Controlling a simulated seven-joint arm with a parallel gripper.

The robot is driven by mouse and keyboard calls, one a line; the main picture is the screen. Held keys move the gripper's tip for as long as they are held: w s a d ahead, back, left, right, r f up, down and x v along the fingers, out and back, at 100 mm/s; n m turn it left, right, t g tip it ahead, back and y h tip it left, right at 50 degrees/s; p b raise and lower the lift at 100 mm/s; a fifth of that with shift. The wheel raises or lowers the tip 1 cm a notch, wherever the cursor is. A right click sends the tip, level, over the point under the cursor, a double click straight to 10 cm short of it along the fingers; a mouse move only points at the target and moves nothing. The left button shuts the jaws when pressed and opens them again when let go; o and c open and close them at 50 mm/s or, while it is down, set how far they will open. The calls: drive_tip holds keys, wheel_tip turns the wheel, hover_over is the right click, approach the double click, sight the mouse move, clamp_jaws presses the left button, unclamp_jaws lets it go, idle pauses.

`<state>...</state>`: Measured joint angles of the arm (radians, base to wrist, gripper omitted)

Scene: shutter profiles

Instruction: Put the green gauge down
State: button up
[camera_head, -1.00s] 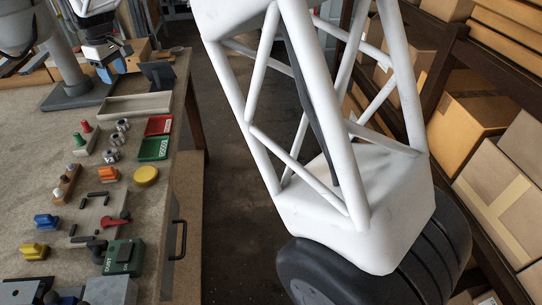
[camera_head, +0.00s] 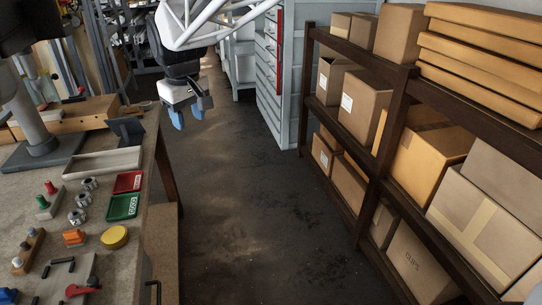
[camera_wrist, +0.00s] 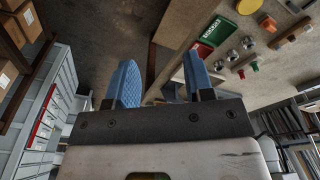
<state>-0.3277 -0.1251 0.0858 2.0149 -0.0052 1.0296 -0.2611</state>
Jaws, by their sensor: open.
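The green gauge (camera_head: 42,202) stands upright beside a red-topped one (camera_head: 50,187) in a pale block (camera_head: 50,209) on the bench at left. In the wrist view the green gauge (camera_wrist: 255,66) is small, at upper right. My gripper (camera_head: 187,115) is at top centre, beyond the bench's right edge and over the floor, clear of the gauge. Its two blue fingers are apart with nothing between them, as the wrist view (camera_wrist: 160,75) also shows.
The bench holds a green tray (camera_head: 123,207), a red tray (camera_head: 128,182), several metal nuts (camera_head: 83,199), a yellow disc (camera_head: 114,237) and an orange knob (camera_head: 74,237). Shelves with cartons (camera_head: 365,105) line the right. The floor (camera_head: 250,220) between is free.

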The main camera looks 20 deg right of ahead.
drive_tip(key=s+d+f+m, duration=0.3)
drive_tip(key=s+d, duration=0.7)
drive_tip(key=s, duration=0.4)
drive_tip(key=s+d+f+m+t, duration=0.1)
drive_tip(key=s+d+f+m, duration=0.3)
drive_tip(key=s+d, duration=0.6)
drive_tip(key=s+f, duration=0.1)
drive_tip(key=s, duration=0.3)
drive_tip(key=shift+s+f, duration=0.15)
